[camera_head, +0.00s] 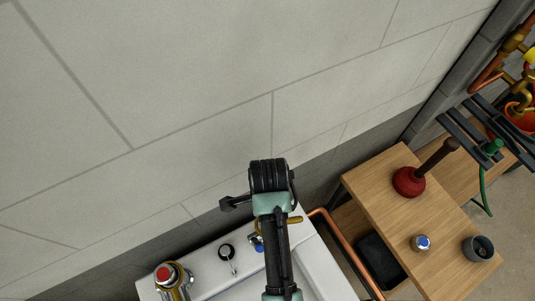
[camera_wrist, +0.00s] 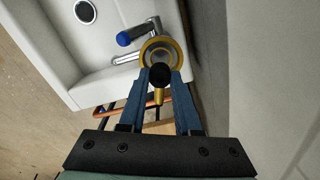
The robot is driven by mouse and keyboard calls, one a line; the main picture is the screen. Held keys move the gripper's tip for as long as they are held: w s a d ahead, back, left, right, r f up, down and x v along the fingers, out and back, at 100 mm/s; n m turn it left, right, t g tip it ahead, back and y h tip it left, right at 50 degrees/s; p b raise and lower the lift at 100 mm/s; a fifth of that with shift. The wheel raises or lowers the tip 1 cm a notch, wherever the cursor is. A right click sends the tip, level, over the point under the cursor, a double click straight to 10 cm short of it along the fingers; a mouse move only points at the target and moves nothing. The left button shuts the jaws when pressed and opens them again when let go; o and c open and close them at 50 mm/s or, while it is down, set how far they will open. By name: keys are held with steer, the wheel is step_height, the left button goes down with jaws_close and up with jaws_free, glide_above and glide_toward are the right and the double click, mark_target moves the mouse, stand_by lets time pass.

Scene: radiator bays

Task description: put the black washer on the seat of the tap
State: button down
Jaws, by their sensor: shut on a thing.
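My gripper (camera_wrist: 160,78) shows in the wrist view with its two blue fingers closed on the black washer (camera_wrist: 160,74), a small dark round piece at the fingertips. The washer overlaps the near edge of the tap (camera_wrist: 164,43), a brass ring with a pale round centre, at the basin's corner. I cannot tell whether washer and tap touch. The seat inside the ring is not clearly made out. In the head view my arm covers the fingers and the washer; only a brass part (camera_head: 294,220) shows beside it.
A blue-ended chrome piece (camera_wrist: 137,32) lies close to the tap over the white basin (camera_wrist: 112,88). In the head view a red-topped tap (camera_head: 168,274) stands left. A wooden table (camera_head: 385,205) at right holds a plunger (camera_head: 409,181), a blue-topped metal part (camera_head: 421,243) and a dark cup (camera_head: 478,248).

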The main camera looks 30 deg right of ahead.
steer(key=shift+f+p, duration=0.3)
steer(key=shift+f, duration=2)
steer(key=shift+f, duration=0.15)
steer(key=c, duration=0.6)
jaws_free()
step_height(320, 180, up, 12)
steer(key=shift+w+r, duration=0.1)
steer(key=shift+r, duration=0.1)
